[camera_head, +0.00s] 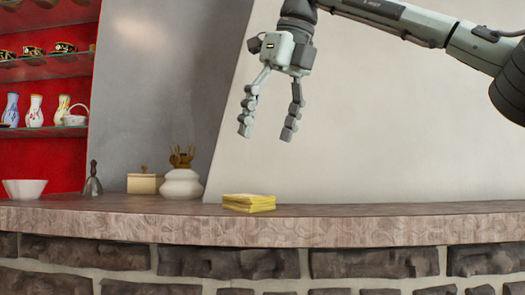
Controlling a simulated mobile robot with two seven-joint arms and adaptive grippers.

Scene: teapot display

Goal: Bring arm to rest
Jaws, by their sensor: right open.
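My right gripper (268,132) is at the top middle of the head view, at the end of my right arm, which comes in from the upper right. Its fingers point down and stand apart, with nothing between them. It hangs in the air above the counter, higher than a folded yellow cloth-like stack (248,203) and apart from it. My left gripper is not in view.
A stone-fronted counter (400,230) runs across the view. On its left are a white bowl (25,188), a grey bell-shaped item (93,180), a cream box (145,183) and a white pot (181,184). Red shelves (45,150) hold vases. The counter's right is clear.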

